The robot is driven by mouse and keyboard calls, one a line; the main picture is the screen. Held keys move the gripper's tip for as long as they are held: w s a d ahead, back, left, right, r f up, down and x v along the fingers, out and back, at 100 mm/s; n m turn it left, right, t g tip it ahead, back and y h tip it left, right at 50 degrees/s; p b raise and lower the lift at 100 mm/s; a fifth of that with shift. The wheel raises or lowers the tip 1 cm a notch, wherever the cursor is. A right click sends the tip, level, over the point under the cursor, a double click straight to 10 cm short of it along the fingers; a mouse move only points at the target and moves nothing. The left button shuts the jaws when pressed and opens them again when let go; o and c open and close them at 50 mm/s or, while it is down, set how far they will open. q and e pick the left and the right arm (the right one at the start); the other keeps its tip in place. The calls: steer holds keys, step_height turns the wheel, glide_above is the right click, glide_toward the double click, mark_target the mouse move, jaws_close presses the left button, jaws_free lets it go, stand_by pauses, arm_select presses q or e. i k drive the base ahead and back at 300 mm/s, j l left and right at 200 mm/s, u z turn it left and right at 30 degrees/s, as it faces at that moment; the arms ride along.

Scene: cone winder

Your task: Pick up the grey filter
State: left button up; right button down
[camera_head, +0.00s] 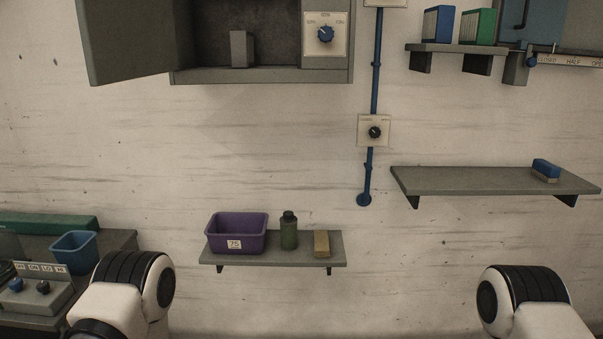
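A grey upright block (238,49), the only grey loose item I can make out and likely the grey filter, stands inside the open wall cabinet (178,77) at the top of the view. It stands on the cabinet floor, left of a panel with a blue knob. Nothing is touching it. My two arms show only as white and black links at the bottom left and bottom right. Both grippers are out of view, so whether they hold anything is hidden.
The cabinet door (130,40) hangs open to the left. Below, a small shelf (215,258) holds a purple bin (236,233), a green bottle (289,232) and a tan block (321,243). A blue pipe (376,90) runs down the wall. The right shelf (460,181) is mostly clear.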

mark_target(242, 50)
steer(key=j+z, duration=0.15)
steer(key=j, duration=0.85)
steer(key=j+z, duration=0.1)
steer(key=j, duration=0.95)
steer(key=j+z, duration=0.15)
steer(key=j, duration=0.85)
steer(key=i+l, duration=0.4)
steer(key=l, duration=0.15)
steer(key=i+l+u, duration=0.1)
steer(key=l+u, duration=0.6)
steer(key=u, duration=0.15)
